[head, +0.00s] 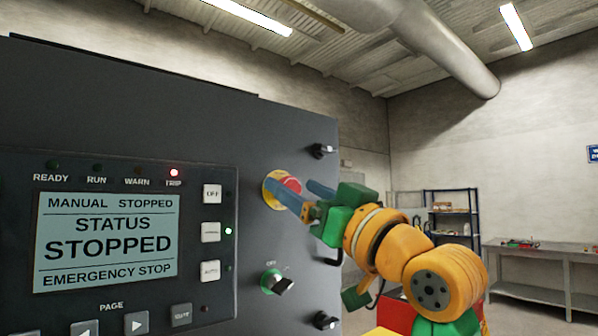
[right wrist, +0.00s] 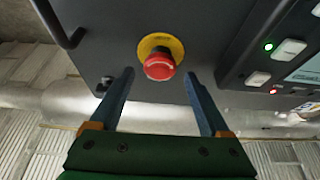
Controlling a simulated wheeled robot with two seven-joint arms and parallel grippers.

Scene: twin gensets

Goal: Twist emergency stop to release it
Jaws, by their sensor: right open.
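The emergency stop is a red mushroom button on a yellow round plate, on the dark panel right of the screen. In the head view the yellow plate and part of the red button (head: 291,184) show behind my fingers. In the right wrist view the red button (right wrist: 159,66) is fully visible, ahead of and between the lines of my two fingers. My right gripper (head: 305,198) is open in front of the button, its blue fingers apart; it also shows in the right wrist view (right wrist: 158,88). I see no contact with the button. My left gripper is out of view.
The control screen (head: 105,240) reads "STATUS STOPPED" and "EMERGENCY STOP", with the TRIP lamp (head: 174,172) lit red. A rotary selector (head: 277,282) sits below the button. Black latches (head: 321,151) line the panel's right edge. A shelf and grey bench (head: 540,270) stand far right.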

